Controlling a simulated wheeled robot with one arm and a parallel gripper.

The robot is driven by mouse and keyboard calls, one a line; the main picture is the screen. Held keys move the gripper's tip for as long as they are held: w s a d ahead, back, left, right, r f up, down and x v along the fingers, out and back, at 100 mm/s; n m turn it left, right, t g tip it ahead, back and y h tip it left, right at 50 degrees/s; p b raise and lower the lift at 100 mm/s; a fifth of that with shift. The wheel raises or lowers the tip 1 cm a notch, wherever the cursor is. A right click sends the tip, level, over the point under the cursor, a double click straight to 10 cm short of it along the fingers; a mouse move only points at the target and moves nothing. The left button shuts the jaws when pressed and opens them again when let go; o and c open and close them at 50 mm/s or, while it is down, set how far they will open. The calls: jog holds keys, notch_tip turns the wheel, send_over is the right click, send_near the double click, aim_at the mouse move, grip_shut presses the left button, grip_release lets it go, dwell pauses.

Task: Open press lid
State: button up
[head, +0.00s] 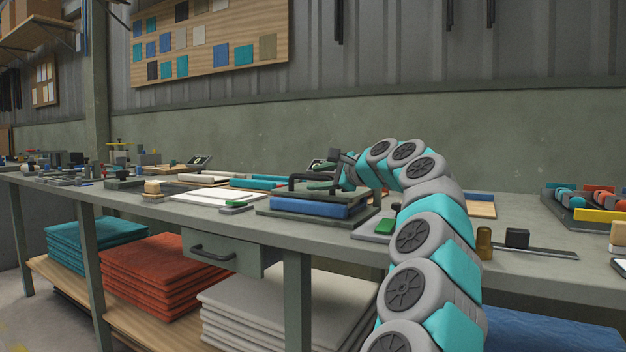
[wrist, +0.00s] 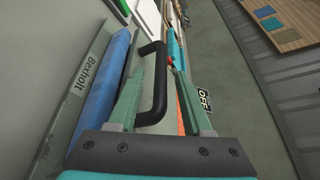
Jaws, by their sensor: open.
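The press (head: 272,211) stands on the bench as a low dark base with a blue layer (head: 310,206) under a flat dark lid (head: 290,195). The lid lies flat and looks shut. A black bar handle (head: 297,178) rises from the lid; it also shows in the wrist view (wrist: 160,85). My gripper (wrist: 159,72) is open, with its green fingers on either side of the handle bar in the picture. I cannot tell whether they touch it. In the head view my gripper (head: 328,185) is small and partly hidden at the handle's right end.
A label reading "Bexholt" (wrist: 84,72) is on the press's edge. An "OFF" display (wrist: 203,98) stands beyond the handle. A white board (head: 215,196) lies left of the press. A wall rises behind the bench.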

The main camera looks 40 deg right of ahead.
jog(key=shift+x, duration=1.05)
grip_shut()
dwell(0.7)
